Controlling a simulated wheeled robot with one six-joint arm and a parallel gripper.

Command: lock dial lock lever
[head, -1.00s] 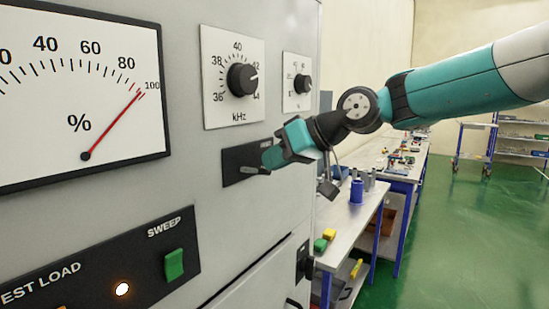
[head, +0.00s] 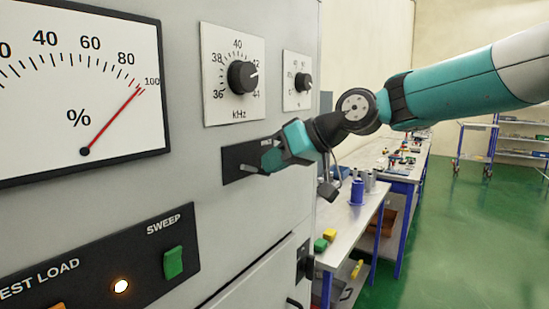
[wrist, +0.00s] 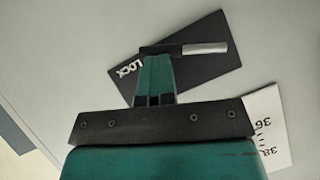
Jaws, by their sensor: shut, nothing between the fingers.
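The lock lever (head: 249,169) is a short silver bar on a black plate (head: 232,163) marked LOCK, below the kHz dial (head: 242,77). The dial's pointer is near 42. In the wrist view the lever (wrist: 205,47) points right across the plate (wrist: 212,72), and its dark pivot end is at my fingertips. My gripper (head: 268,160) is shut and empty in front of the plate, beside the lever. It also shows in the wrist view (wrist: 155,60). I cannot tell whether the fingers touch the lever. The gripper hides part of the plate and lettering in the head view.
A large percent meter (head: 75,85) fills the left of the cabinet. A smaller dial (head: 302,83) sits right of the kHz dial. A green sweep switch (head: 173,262) and a lit lamp (head: 121,286) are below. A workbench (head: 350,222) stands beyond the cabinet.

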